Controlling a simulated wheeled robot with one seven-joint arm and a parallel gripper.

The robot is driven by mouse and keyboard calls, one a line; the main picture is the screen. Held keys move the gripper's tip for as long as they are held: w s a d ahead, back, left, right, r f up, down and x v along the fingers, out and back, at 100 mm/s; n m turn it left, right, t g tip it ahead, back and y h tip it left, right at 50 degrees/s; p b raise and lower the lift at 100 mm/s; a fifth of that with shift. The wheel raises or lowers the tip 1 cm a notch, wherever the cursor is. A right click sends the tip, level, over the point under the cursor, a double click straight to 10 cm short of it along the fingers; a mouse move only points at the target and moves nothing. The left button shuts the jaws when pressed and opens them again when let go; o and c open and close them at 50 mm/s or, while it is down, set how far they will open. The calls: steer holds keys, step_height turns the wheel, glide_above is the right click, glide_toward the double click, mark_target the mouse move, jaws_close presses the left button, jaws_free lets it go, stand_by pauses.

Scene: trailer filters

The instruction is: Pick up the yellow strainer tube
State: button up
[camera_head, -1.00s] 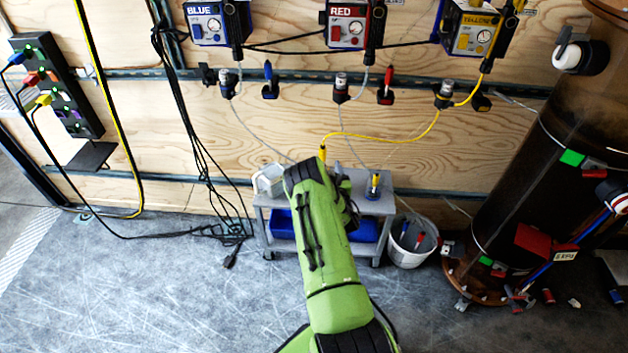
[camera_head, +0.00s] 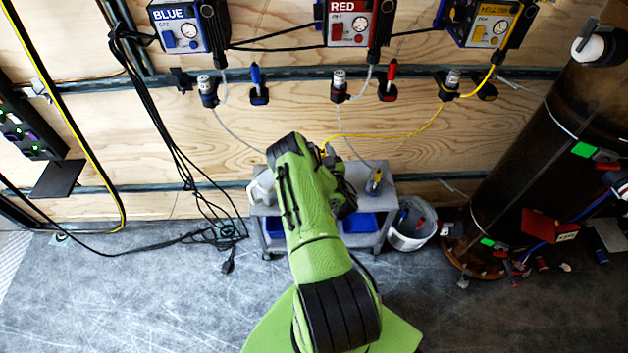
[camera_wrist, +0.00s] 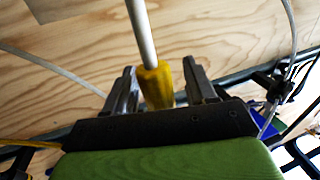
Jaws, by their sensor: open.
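In the wrist view, a yellow sleeve (camera_wrist: 155,85) with a pale grey tube rising from its top stands between the two fingers of my gripper (camera_wrist: 160,72). I take this to be the yellow strainer tube. A small yellow bit (camera_head: 328,149) shows beside the arm, where the yellow hose ends.
A grey cart (camera_head: 386,207) with blue bins (camera_head: 360,223) stands against the plywood wall. A small yellow-marked item (camera_head: 375,182) stands on its top. A white bucket (camera_head: 412,232) and a dark cylinder (camera_head: 535,165) are to the right. Loose black cables (camera_head: 205,215) hang at left.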

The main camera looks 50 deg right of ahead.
steer(key=shift+s+a+r, duration=0.1)
steer(key=shift+s+r, duration=0.05)
steer(key=shift+s, duration=0.05)
steer(key=shift+c, duration=0.4)
jaws_close()
steer(key=shift+w, duration=0.1)
